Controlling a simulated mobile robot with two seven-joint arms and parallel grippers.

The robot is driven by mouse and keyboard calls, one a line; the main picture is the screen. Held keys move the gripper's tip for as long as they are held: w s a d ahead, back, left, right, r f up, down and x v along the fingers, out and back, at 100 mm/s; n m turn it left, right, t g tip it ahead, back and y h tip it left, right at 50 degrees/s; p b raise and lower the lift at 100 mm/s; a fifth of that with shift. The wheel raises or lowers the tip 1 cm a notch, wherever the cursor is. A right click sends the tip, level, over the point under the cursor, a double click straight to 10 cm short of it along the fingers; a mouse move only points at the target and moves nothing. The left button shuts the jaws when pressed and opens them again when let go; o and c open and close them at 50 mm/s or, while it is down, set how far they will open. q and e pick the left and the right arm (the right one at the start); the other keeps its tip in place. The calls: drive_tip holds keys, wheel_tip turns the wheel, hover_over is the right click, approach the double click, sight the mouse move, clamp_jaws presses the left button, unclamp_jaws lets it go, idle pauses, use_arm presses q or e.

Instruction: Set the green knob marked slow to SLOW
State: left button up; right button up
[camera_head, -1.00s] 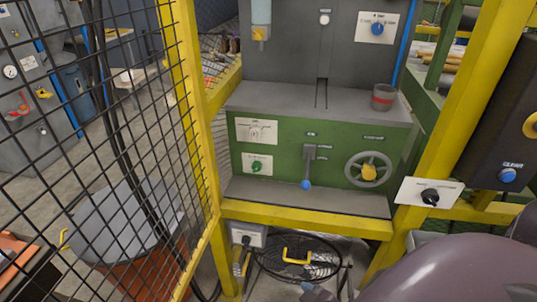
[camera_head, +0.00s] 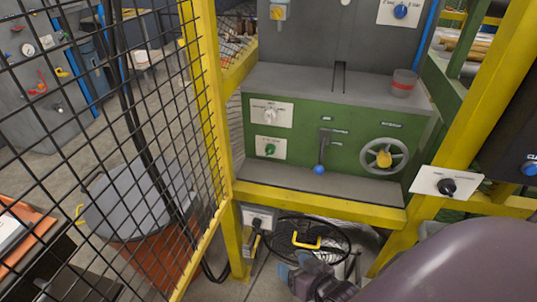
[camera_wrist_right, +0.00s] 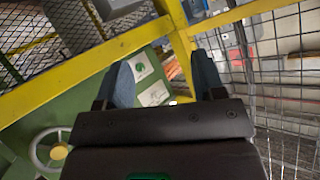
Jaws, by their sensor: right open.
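The green knob (camera_head: 270,149) sits on a white label plate (camera_head: 281,153) at the lower left of the green machine front. The plate's print is too small to read, so I cannot tell the knob's setting. In the right wrist view the green knob (camera_wrist_right: 140,68) shows between the fingers, some way beyond them. My right gripper (camera_head: 296,277) is low in front of the machine, below the yellow rail. In its wrist view the gripper (camera_wrist_right: 160,75) is open and empty, its blue-grey fingers apart. My left gripper is in neither view.
A white knob (camera_head: 270,114) is above the green one. A lever with a blue ball (camera_head: 319,169) and a grey handwheel (camera_head: 384,157) are to the right. A yellow rail (camera_head: 320,206) crosses below the panel; a yellow post and mesh fence (camera_head: 150,130) stand at left.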

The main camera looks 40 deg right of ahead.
drive_tip(key=w+d+r+m+t+h+b, duration=0.1)
drive_tip(key=w+d+r+m+t+h, duration=0.15)
drive_tip(key=w+m, duration=0.7)
drive_tip(key=w+d+r+m+t+h+b, duration=0.1)
drive_tip(key=w+r+m+t+b, duration=0.2)
drive_tip(key=w+m, duration=0.7)
drive_tip(key=m+g+h+b, duration=0.2)
drive_tip(key=m+g+h, duration=0.6)
drive_tip(key=m, duration=2.5)
approach(269, 153)
drive_tip(key=f+t+h, duration=0.1)
drive_tip(key=s+a+f+t+h, duration=0.1)
drive_tip(key=shift+s+a+t+h, duration=0.2)
drive_tip(key=shift+t+h, duration=0.05)
drive_tip(key=shift+t, duration=0.1)
drive_tip(key=m, duration=0.2)
drive_tip(key=w+m+g, duration=0.1)
drive_tip(key=m, duration=0.1)
drive_tip(key=shift+d+f, duration=0.1)
drive_tip(key=shift+f, duration=0.25)
drive_tip(key=shift+w+d, duration=0.4)
drive_tip(key=shift+d, duration=0.1)
drive_tip(key=x, duration=0.9)
drive_tip(key=shift+w+d, duration=0.1)
drive_tip(key=shift+d, duration=0.15)
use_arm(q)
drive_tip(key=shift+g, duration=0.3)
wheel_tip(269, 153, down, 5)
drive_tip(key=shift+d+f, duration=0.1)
